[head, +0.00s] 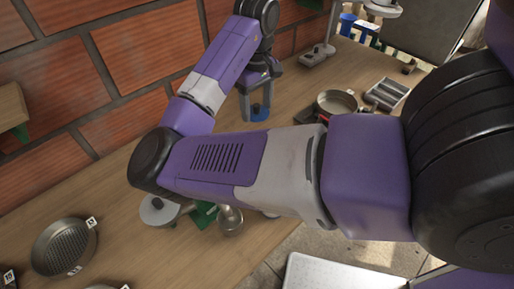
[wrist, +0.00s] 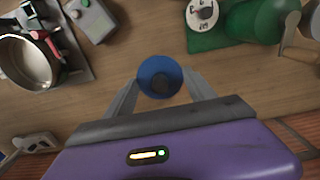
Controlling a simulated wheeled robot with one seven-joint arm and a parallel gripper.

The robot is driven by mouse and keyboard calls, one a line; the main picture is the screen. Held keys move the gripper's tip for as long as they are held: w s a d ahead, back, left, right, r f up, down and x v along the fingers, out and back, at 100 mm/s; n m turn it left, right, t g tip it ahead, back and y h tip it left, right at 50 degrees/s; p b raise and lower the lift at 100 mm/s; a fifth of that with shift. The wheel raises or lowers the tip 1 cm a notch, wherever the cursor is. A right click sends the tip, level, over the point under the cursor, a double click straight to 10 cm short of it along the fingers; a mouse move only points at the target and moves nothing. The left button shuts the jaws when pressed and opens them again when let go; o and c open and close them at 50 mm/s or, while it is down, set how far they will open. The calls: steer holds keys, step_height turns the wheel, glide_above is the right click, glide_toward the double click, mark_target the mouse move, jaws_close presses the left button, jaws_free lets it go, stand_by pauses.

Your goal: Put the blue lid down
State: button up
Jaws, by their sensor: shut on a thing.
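The blue lid (wrist: 159,76) is round with a dark knob in its middle. In the wrist view it sits between the two fingers of my gripper (wrist: 163,88), which is shut on it. In the head view the blue lid (head: 259,112) shows below my gripper (head: 256,98), close over the wooden table near the brick wall. I cannot tell whether the lid touches the table. The fingers partly hide the lid's sides.
The wooden table (wrist: 135,50) around the lid is bare. A metal pan (head: 337,102) and a grey tray (head: 386,94) lie to the right. A green machine (wrist: 222,37) stands nearby in the wrist view. A sieve (head: 62,247) lies at the left front.

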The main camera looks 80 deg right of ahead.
mark_target(257, 112)
step_height(257, 112, down, 12)
steer(key=shift+r+b, duration=0.1)
steer(key=shift+b, duration=1)
steer(key=shift+f, duration=2.8)
steer(key=shift+f, duration=0.1)
steer(key=o, duration=1.3)
step_height(257, 112, up, 12)
steer(key=shift+r+p, duration=0.15)
steer(key=shift+p, duration=0.5)
